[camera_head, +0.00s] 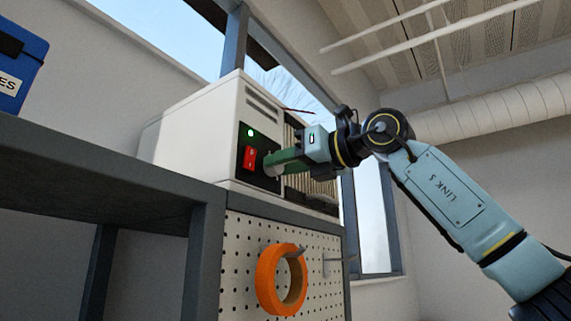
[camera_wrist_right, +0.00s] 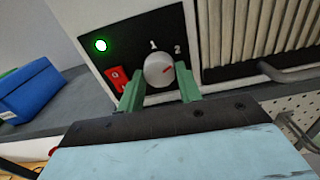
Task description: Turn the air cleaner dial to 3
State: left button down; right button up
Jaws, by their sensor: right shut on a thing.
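The air cleaner (camera_head: 200,125) is a white box with a black control panel (camera_head: 246,139), on a dark grey counter. Its round light grey dial (camera_wrist_right: 157,72) sits between the green fingers of my right gripper (camera_head: 276,163). In the right wrist view the gripper (camera_wrist_right: 159,79) is shut on the dial, one finger on each side. The white numbers 1 and 2 show above the dial; no 3 can be seen. My left gripper is not in view.
A lit green lamp (camera_head: 250,132) and a red switch (camera_head: 249,158) are left of the dial. A slatted grille (camera_wrist_right: 258,35) is to its right. An orange ring of tape (camera_head: 268,283) hangs on the pegboard (camera_head: 238,270) below. A blue bin (camera_head: 22,62) stands at far left.

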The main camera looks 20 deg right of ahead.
jog(key=m+b, duration=0.3)
jog(key=m, duration=0.8)
jog(key=shift+m, duration=0.3)
jog(key=shift+r, duration=0.1)
dwell(0.4)
jog(key=o, duration=1)
jog(key=shift+a, duration=0.1)
jog(key=b+v, duration=0.4)
jog(key=v, duration=0.9)
jog(key=shift+s, duration=0.2)
